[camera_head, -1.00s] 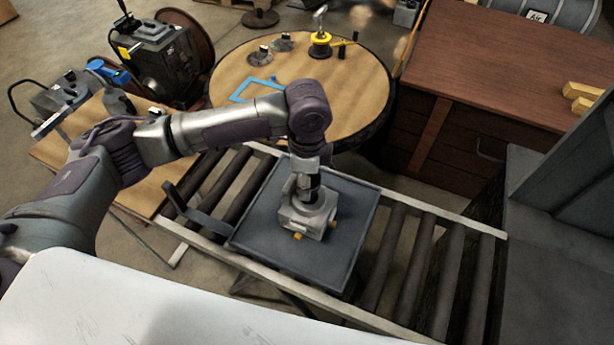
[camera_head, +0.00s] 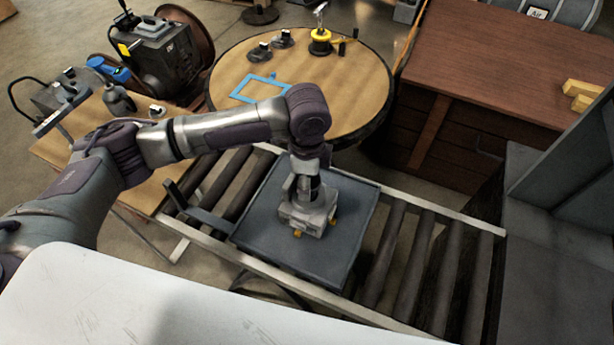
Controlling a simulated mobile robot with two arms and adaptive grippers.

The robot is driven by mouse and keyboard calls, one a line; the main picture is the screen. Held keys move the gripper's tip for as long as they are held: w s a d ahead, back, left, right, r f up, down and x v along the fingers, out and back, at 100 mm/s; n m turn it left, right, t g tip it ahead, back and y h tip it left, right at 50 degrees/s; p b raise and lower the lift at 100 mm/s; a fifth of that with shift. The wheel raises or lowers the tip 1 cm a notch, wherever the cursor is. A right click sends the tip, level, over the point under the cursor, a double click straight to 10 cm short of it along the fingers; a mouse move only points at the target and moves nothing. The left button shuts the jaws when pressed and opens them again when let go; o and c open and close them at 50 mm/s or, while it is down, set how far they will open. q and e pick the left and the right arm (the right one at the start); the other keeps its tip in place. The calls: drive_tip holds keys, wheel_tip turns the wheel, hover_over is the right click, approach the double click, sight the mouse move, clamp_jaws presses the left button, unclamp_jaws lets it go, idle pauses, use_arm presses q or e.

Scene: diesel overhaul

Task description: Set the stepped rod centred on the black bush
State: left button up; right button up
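My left arm comes in from the left and its wrist points down over a dark grey tray (camera_head: 265,235) on the roller conveyor. My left gripper (camera_head: 312,222) is at the lower end of that wrist, low over the tray's middle. A pale grey block-like shape with small orange-yellow spots low on its sides shows there; I cannot tell where gripper ends and any part begins. The fingers' opening is not readable. I cannot make out the stepped rod or the black bush at the tray; the wrist and gripper may hide them. My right gripper is not in view.
Conveyor rollers (camera_head: 415,260) lie bare right of the tray. A round wooden table (camera_head: 355,90) behind holds a blue frame (camera_head: 252,88), a yellow-based item (camera_head: 320,46) and small dark parts. A brown cabinet (camera_head: 490,60) stands at the right, a small wooden table (camera_head: 60,150) at the left.

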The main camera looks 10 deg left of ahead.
use_arm(q)
drive_tip(key=shift+r, duration=0.1)
drive_tip(key=o, duration=1.6)
wheel_tip(320, 180, up, 5)
drive_tip(key=p, duration=0.5)
drive_tip(key=shift+p, duration=0.4)
wheel_tip(320, 180, up, 2)
drive_tip(key=shift+r+p, duration=0.15)
drive_tip(key=shift+p, duration=1.05)
drive_tip(key=shift+r+b, duration=0.15)
drive_tip(key=shift+b, duration=0.2)
drive_tip(key=shift+r, duration=0.65)
